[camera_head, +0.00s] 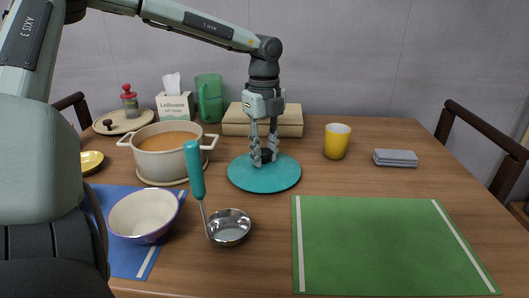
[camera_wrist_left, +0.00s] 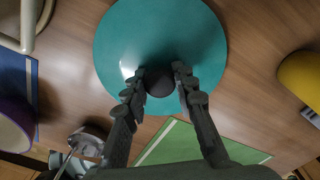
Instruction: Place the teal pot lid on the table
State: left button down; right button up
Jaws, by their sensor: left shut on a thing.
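The teal pot lid (camera_head: 264,180) is a flat round disc with a dark knob, in the middle of the wooden table (camera_head: 360,185). It lies level at or very close to the tabletop; I cannot tell whether it touches. My left gripper (camera_head: 264,160) points straight down from above, shut on the lid's knob. In the left wrist view the lid (camera_wrist_left: 160,45) fills the upper middle, with the dark knob (camera_wrist_left: 159,82) between the fingers of my left gripper (camera_wrist_left: 160,80). My right gripper is not in view.
A cream pot (camera_head: 168,160) of soup stands left of the lid. A ladle (camera_head: 230,227) with a teal handle and a bowl (camera_head: 143,216) are in front left. The green mat (camera_head: 385,245) is bare.

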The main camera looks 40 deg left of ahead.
aim_at(264, 150)
pick_arm(q)
jog(key=c, duration=1.2)
grip_release()
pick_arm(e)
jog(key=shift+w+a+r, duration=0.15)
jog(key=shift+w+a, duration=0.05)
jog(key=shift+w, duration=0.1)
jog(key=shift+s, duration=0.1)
pick_arm(q)
jog(key=shift+w+r, duration=0.1)
jog(key=shift+r, duration=0.4)
notch_tip(264, 150, up, 11)
jog(key=shift+r+p, duration=0.1)
jog(key=shift+p, duration=0.2)
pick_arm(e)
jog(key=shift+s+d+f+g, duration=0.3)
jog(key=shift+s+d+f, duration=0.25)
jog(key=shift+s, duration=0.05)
